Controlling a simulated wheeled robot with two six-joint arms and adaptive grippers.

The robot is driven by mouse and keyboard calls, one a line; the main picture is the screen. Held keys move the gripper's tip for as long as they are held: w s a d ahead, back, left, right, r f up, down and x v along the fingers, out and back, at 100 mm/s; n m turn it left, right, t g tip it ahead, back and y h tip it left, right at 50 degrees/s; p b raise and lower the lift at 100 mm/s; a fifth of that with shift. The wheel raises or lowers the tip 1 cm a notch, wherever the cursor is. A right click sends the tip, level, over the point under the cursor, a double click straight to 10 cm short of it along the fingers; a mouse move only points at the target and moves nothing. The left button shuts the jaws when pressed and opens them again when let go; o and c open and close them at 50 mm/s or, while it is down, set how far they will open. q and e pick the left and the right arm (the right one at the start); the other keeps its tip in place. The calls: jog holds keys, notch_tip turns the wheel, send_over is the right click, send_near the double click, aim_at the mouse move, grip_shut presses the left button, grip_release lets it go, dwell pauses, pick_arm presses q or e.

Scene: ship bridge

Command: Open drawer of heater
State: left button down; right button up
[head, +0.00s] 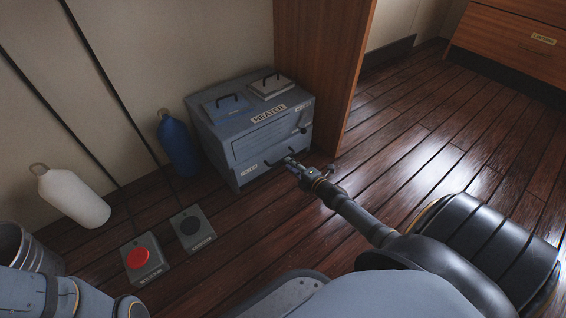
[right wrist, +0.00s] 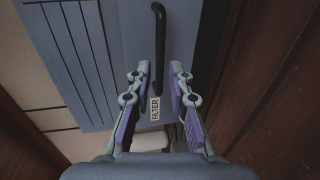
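The grey-blue heater (head: 218,135) stands on the floor against the wall, labelled HEATER. Its lower drawer front (head: 262,167) looks shut and has a dark handle (head: 280,157). In the right wrist view the handle is a black bar (right wrist: 158,30) beside a FILTER label (right wrist: 155,108). My right gripper (head: 291,163) is at the drawer front. In the right wrist view its two fingers (right wrist: 158,74) are spread on either side of the handle's line, with gaps on both sides. Whether the tips reach past the bar is unclear. My left gripper is out of view.
A wooden partition (head: 318,70) stands close to the heater's right. A blue bottle (head: 178,145) stands at its left, with a white bottle (head: 75,198) farther left.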

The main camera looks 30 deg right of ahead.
aim_at(283, 159)
jog(key=b+x, duration=0.1)
jog(key=x, duration=0.4)
jog(key=shift+w, duration=0.1)
jog(key=shift+c, duration=0.4)
grip_shut()
